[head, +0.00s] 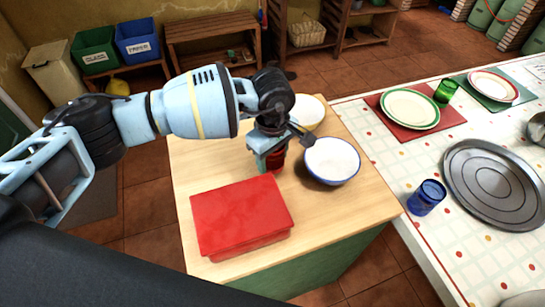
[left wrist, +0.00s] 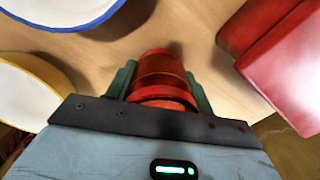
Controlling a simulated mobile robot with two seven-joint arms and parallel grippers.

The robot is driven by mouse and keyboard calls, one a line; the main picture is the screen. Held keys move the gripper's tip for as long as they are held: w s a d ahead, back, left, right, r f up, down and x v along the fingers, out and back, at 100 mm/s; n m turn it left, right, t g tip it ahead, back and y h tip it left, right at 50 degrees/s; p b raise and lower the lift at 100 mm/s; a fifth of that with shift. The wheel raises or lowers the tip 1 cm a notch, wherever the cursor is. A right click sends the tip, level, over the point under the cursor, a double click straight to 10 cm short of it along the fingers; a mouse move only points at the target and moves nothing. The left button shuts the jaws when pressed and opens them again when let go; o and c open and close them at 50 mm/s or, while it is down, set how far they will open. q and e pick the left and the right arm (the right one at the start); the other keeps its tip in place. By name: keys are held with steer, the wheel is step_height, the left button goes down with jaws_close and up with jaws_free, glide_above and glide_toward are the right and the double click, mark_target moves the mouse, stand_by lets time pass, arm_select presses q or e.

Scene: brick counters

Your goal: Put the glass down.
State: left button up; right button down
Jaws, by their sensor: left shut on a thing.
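My left gripper (head: 268,146) is over the wooden counter top and points down. It is shut on a red glass (head: 277,161), which is partly hidden behind the gripper in the head view. In the left wrist view the red glass (left wrist: 160,75) sits between the two green-grey fingers (left wrist: 160,88). The glass is low over the wood; I cannot tell whether its base touches. My right gripper is not in view.
On the wooden counter (head: 345,225), a blue-rimmed bowl (head: 332,160) is close right of the glass. A yellow-rimmed bowl (head: 308,110) is behind, a red box (head: 240,215) in front. A tiled counter at right holds a blue glass (head: 427,197), plates (head: 410,108) and a metal tray (head: 462,165).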

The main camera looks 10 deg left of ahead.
arm_select(q)
step_height(320, 180, up, 9)
steer(key=shift+r, duration=0.2)
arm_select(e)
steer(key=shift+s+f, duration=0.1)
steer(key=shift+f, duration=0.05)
